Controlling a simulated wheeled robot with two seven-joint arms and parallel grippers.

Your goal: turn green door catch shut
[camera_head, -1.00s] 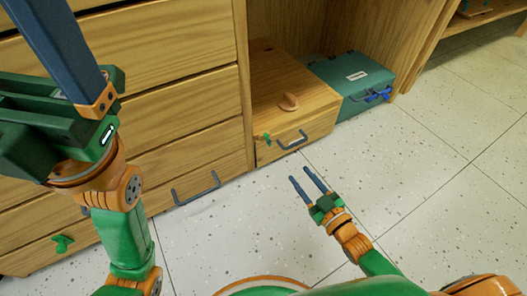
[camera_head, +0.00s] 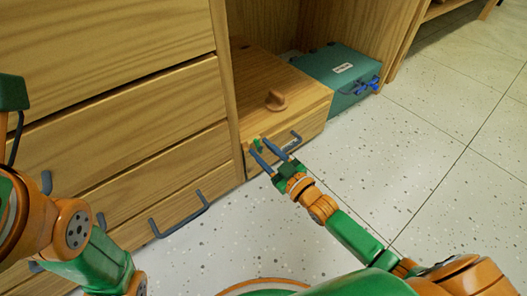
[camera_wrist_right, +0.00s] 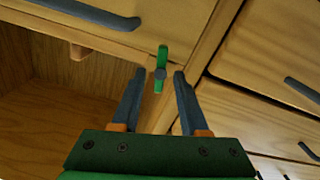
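The green door catch (camera_head: 257,144) is a small turning piece on the front of the wooden box at the cabinet's foot, beside its blue-grey handle. In the right wrist view the catch (camera_wrist_right: 162,56) stands lengthwise up the picture on a grey pivot. My right gripper (camera_head: 258,147) is open, its two blue-grey fingers pointing at the box front. In the wrist view the right gripper (camera_wrist_right: 160,73) has a fingertip on each side of the catch, with gaps showing. Contact cannot be seen. Of my left gripper, only a dark green part (camera_head: 12,92) shows at the left edge; its fingers are out of frame.
The wooden box (camera_head: 300,92) has a round-ended knob (camera_head: 275,101) on top. A teal case (camera_head: 335,68) with a blue clasp sits behind it to the right. Drawers (camera_head: 120,95) with handles stand at left. The speckled floor (camera_head: 420,140) at right is clear.

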